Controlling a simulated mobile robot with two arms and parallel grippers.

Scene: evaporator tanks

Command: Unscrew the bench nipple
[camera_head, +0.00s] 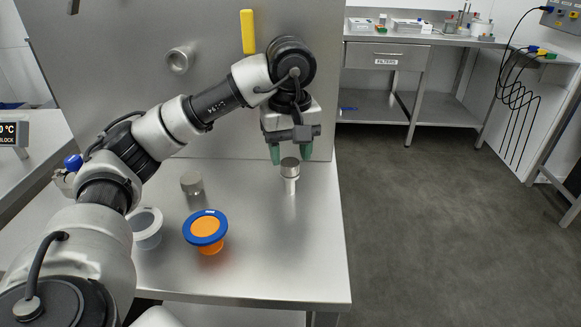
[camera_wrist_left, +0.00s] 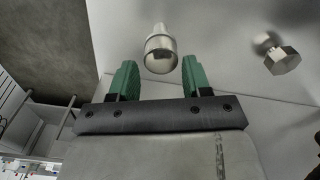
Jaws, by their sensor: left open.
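The bench nipple is most likely the upright silver fitting (camera_head: 290,170), a wide round head on a narrower stem standing on the steel bench. My left gripper (camera_head: 290,152) points down over it, with its green fingers apart and the fitting's head at about fingertip level. In the left wrist view the fitting (camera_wrist_left: 160,52) shows centred just beyond the gap between the fingers (camera_wrist_left: 159,76). I cannot tell whether the fingers touch it. My right gripper is not in view.
A short silver hex piece (camera_head: 191,182) stands to the left on the bench (camera_head: 300,250). A blue-rimmed orange cup (camera_head: 207,227) and a whitish cup (camera_head: 146,228) are nearer. A round port (camera_head: 180,60) and a yellow handle (camera_head: 248,32) are on the metal panel behind.

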